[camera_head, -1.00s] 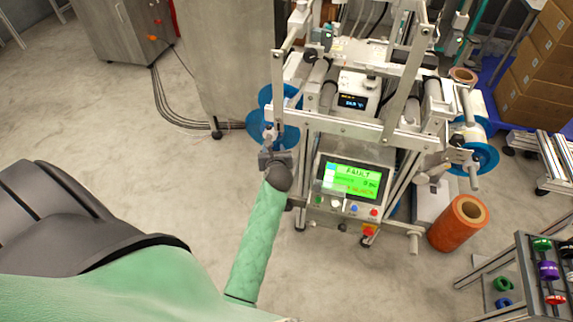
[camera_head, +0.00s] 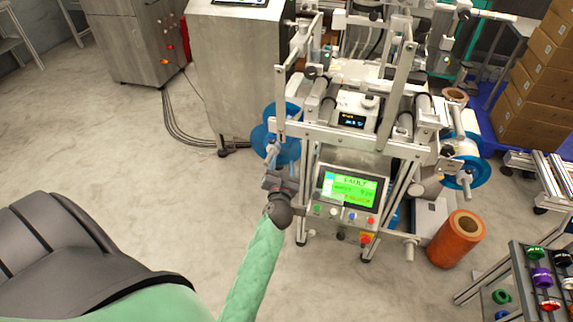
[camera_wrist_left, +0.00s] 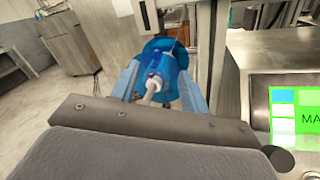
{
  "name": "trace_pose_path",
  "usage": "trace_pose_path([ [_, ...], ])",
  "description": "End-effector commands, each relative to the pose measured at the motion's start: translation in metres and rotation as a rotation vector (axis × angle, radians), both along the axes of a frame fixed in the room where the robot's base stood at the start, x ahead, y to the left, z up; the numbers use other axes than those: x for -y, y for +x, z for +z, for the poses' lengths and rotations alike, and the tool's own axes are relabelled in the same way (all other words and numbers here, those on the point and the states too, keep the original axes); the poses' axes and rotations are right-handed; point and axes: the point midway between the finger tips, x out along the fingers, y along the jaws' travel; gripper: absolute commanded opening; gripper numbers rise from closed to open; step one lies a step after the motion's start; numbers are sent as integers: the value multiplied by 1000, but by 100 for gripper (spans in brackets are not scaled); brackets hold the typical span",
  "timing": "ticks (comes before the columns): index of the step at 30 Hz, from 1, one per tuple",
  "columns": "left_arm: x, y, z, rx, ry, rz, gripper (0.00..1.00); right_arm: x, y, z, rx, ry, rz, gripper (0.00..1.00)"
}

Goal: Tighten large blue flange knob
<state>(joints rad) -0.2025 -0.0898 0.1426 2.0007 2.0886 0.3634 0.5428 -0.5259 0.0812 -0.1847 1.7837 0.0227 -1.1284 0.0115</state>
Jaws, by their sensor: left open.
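The large blue flange (camera_head: 284,128) is on the left side of the machine. It also shows in the left wrist view, with a blue knob (camera_wrist_left: 160,62) at its centre and a pale shaft end (camera_wrist_left: 153,88) sticking out towards me. My left gripper (camera_head: 271,160) is in front of the flange, at the left of the machine's display. In the left wrist view its two blue-grey fingers (camera_wrist_left: 158,85) are open, one to each side of the knob and shaft. I cannot tell whether they touch it. My right gripper is not in view.
Metal frame posts stand close beside the flange. An orange roll (camera_head: 455,240) stands on the floor at right, near a rack of coloured spools (camera_head: 541,278). The floor at left is clear.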

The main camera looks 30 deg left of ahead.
Motion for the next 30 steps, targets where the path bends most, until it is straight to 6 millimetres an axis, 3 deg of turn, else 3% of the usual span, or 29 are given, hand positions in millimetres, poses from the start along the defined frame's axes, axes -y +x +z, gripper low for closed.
trace_pose_path([
  [9,16,-4,22,22,164,-72,45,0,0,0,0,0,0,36],
  [23,22,-4,27,26,209,-91,45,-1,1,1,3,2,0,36],
  [26,34,-1,36,32,316,-137,45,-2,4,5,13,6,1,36],
  [30,76,2,53,38,613,-263,45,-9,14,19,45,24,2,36],
])
